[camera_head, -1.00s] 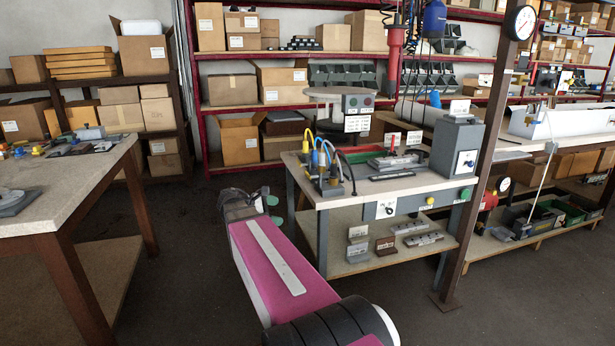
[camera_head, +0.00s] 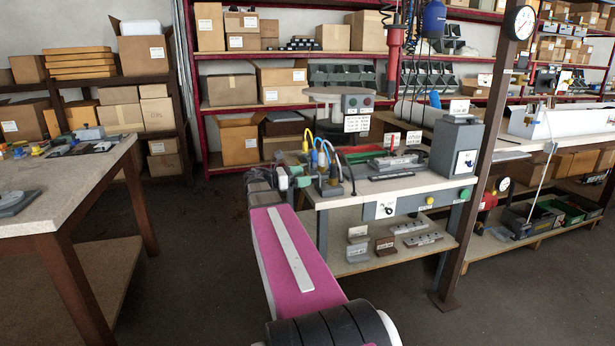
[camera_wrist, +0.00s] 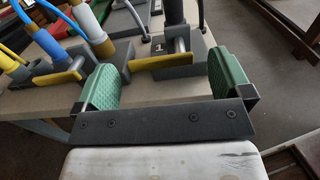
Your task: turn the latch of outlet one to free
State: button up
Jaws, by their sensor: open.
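Outlet one is a grey block (camera_wrist: 196,64) marked 1, with a dark plug and cable standing in it, in the wrist view. Its yellow latch (camera_wrist: 152,62) points left from a metal pin on the block. My gripper (camera_wrist: 166,70) is open, with its two green pads apart on either side of the latch in this view; I see no contact with it. Another grey outlet (camera_wrist: 50,80) with a yellow latch sits to the left, partly behind the left pad. In the head view my gripper (camera_head: 283,178) is at the left end of the outlet row (camera_head: 328,187).
Blue, yellow and dark cables (camera_head: 322,150) rise from the outlets close to my gripper. The workbench (camera_head: 410,186) also carries a grey box (camera_head: 455,145) and a tray with parts. Another table (camera_head: 50,205) stands left, with open floor between.

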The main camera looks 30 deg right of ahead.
jog(key=shift+x, duration=1.3)
jog(key=c, duration=0.9)
jog(key=shift+c, duration=0.2)
